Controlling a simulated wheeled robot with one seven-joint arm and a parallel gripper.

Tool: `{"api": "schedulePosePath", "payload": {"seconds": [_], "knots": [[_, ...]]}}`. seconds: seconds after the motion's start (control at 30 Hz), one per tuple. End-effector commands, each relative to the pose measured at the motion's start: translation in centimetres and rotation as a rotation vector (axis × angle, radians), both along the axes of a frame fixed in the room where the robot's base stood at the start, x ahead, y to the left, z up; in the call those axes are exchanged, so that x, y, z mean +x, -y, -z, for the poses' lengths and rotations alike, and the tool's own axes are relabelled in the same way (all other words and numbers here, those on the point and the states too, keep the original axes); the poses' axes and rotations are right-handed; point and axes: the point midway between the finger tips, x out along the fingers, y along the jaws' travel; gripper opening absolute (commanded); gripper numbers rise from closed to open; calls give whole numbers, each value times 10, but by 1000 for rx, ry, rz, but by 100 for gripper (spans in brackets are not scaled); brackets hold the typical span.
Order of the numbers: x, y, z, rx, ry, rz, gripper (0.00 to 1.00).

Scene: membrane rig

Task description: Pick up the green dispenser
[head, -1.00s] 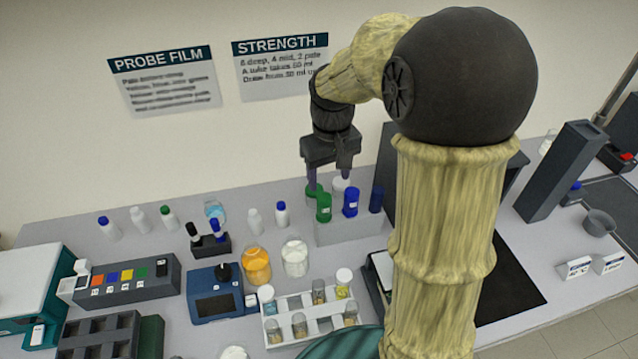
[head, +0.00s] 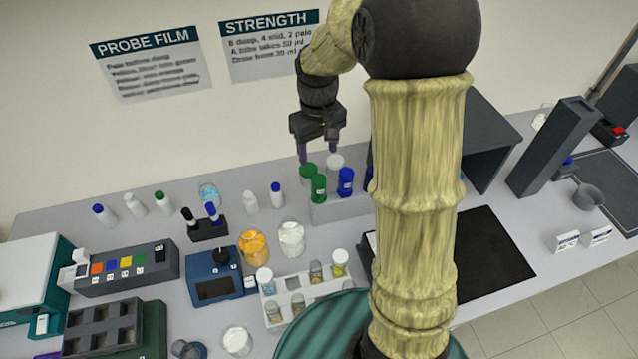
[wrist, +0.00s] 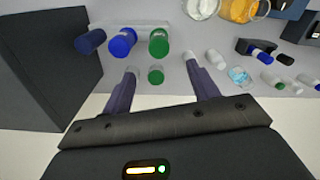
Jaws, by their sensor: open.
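The green dispenser (head: 318,188) stands upright on a pale grey block (head: 335,213) near the wall, at the left end of a row. It also shows in the wrist view (wrist: 159,42), beyond the fingertips. My gripper (head: 317,155) is open and empty, above and behind the row on the wall side. In the wrist view my two fingers (wrist: 160,68) are spread on either side of a second, green-topped item (wrist: 156,75); contact cannot be told. That item also shows behind the dispenser in the head view (head: 308,172).
A blue dispenser (head: 345,182) stands just right of the green one, with a dark blue one (wrist: 90,42) beyond it. A dark box (wrist: 45,65) is close by. Orange (head: 253,245) and white (head: 291,238) jars stand in front.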

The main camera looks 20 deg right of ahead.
Motion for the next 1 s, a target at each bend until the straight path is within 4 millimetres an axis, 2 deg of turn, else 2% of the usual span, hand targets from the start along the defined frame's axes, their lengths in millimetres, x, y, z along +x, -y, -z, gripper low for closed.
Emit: {"api": "schedulePosePath", "payload": {"seconds": [0.3,0.4,0.83,1.0], "knots": [[-1,1,55,-1,-6,0,60],[0,1,67,-1,-3,0,60],[0,1,74,0,0,0,60],[0,1,86,0,-4,1,60]]}}
